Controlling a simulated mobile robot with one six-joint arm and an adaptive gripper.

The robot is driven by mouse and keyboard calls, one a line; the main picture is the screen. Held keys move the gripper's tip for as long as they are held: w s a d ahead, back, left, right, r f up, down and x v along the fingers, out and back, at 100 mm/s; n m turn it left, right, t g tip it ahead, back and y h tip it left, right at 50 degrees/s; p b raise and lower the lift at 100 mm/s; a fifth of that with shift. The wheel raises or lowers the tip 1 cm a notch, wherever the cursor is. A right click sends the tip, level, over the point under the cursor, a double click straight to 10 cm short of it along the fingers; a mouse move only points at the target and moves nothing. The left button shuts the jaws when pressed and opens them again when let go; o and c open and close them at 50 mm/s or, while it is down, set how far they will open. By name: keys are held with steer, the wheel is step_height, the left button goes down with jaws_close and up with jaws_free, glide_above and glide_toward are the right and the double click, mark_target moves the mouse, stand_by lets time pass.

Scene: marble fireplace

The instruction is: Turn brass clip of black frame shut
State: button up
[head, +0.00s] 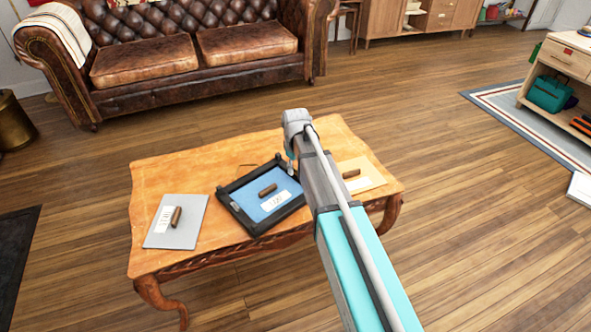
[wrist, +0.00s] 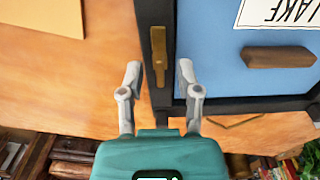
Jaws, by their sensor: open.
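The black frame (head: 240,215) lies flat on the wooden table, with a blue panel (head: 252,188) inside it. The panel carries a white label and a brown handle (wrist: 280,57), both seen in the wrist view. The brass clip (wrist: 158,42) sits on the frame's side bar and lies lengthwise along that bar, not visibly across the blue panel. My gripper (wrist: 160,68) is open, with one fingertip on each side of the clip's near end. Contact cannot be told. In the head view my arm hides the clip and most of the gripper.
A grey board (head: 188,232) with a handle lies at the table's left. A cream board (head: 368,178) with a handle lies at the right, partly behind my arm. Bare tabletop (head: 160,178) shows around them. A leather sofa (head: 150,62) stands behind.

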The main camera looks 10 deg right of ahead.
steer(key=shift+c, duration=0.2)
jaws_close()
steer(key=shift+m, duration=0.5)
steer(key=m, duration=0.3)
steer(key=shift+m, duration=0.3)
steer(key=m, duration=1.3)
steer(key=shift+m, duration=0.3)
